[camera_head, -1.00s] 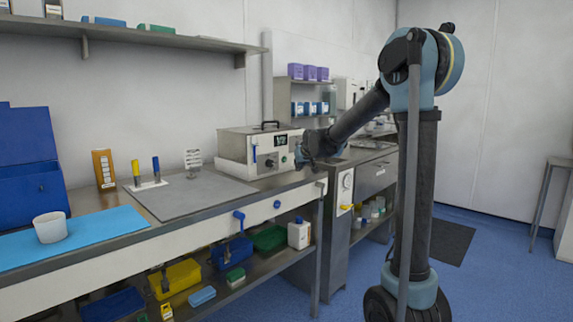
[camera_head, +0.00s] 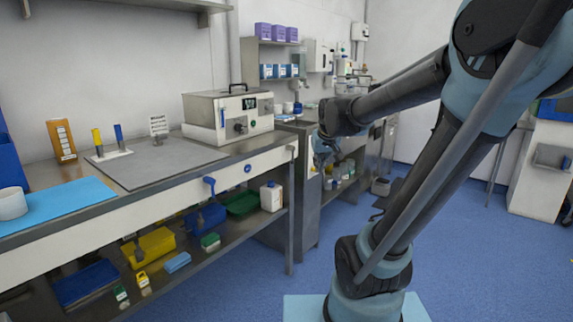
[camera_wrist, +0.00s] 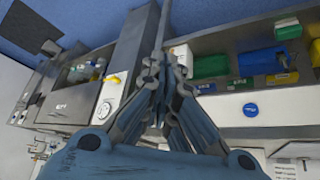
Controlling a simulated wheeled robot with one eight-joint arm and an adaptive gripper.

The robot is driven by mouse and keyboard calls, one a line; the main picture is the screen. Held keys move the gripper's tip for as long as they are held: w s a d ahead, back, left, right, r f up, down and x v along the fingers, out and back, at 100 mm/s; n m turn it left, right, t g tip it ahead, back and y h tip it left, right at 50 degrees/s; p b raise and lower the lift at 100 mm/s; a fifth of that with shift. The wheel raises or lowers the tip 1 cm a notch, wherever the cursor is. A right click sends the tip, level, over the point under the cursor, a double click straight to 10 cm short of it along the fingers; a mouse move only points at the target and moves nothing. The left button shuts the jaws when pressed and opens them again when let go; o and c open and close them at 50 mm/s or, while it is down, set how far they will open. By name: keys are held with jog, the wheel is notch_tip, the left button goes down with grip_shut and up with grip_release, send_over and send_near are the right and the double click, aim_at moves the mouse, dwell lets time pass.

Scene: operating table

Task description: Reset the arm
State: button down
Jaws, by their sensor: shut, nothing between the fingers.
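My gripper (camera_head: 325,153) hangs in free air to the right of the steel box with the lid handle (camera_head: 228,115), beyond the end of the workbench. Its fingers point downward in the head view. In the wrist view my gripper (camera_wrist: 160,68) shows its blue-grey fingers drawn together, with nothing held between them. My arm bends high at the right of the head view and reaches left to the gripper.
The workbench (camera_head: 150,193) runs along the left, with a blue mat (camera_head: 65,203) and a white cup (camera_head: 12,204) on it. A lower shelf holds bins and a white bottle (camera_head: 270,197). Blue floor (camera_head: 490,260) is open at the right.

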jog(key=s+d+f+g, duration=0.1)
jog(key=s+f, duration=0.3)
jog(key=s, duration=0.4)
jog(key=s+d+f+m+g, duration=0.1)
jog(key=s+d+f, duration=0.3)
jog(key=s, duration=0.4)
jog(key=s+d+f+m+g+h, duration=0.1)
jog(key=s+d+f+g, duration=0.1)
jog(key=s+f, duration=0.3)
jog(key=s, duration=0.3)
jog(key=shift+d+f, duration=0.15)
jog(key=shift+d, duration=0.1)
jog(key=shift+w+f, duration=0.2)
jog(key=shift+w, duration=0.15)
